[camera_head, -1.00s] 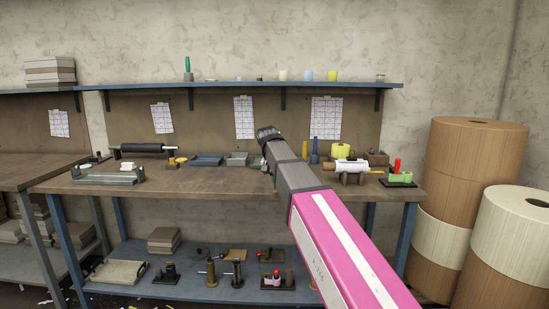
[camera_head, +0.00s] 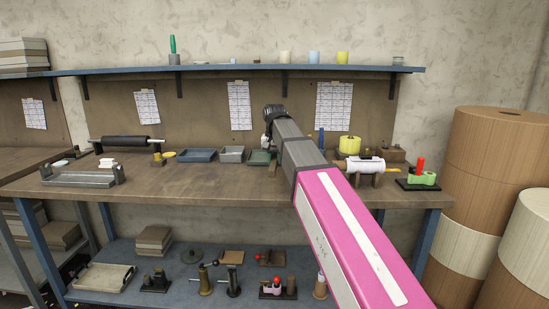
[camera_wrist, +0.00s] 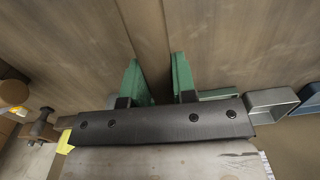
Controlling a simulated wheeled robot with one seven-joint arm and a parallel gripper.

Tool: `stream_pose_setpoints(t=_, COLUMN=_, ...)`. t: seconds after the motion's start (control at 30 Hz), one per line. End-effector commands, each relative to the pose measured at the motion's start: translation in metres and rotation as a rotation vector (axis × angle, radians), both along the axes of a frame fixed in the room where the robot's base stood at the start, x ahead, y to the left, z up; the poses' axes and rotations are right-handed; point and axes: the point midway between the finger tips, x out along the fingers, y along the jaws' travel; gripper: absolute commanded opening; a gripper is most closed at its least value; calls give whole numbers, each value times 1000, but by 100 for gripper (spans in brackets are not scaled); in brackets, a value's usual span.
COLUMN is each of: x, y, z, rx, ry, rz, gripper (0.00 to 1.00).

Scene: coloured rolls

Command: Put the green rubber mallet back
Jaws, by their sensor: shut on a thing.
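My gripper (camera_wrist: 157,80) is low over the workbench. In the wrist view its two fingers stand either side of a brown wooden bar (camera_wrist: 146,40), which looks like the mallet's handle and runs out at the top. Green surfaces show at both fingers; I cannot tell which belong to the mallet's head. In the head view my arm hides most of the gripper, and a short brown piece (camera_head: 273,170) shows below it. A separate green upright handle in a grey base (camera_head: 173,45) stands on the upper shelf.
A green tray (camera_head: 259,158), a grey tray (camera_head: 232,155) and a blue tray (camera_head: 196,155) stand left of my gripper. A yellow roll (camera_head: 350,146) and a white roll on a stand (camera_head: 362,165) are to the right. The bench's front middle is clear.

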Motion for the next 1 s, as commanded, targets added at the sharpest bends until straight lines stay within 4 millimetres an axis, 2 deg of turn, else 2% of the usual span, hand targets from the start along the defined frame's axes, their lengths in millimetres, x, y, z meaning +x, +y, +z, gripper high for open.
stream_pose_setpoints(t=0.6, x=0, y=0, z=-56, rx=-1, ry=0, rz=0, gripper=0)
stream_pose_setpoints(t=1.0, x=0, y=0, z=-62, rx=-1, ry=-1, rz=0, gripper=0)
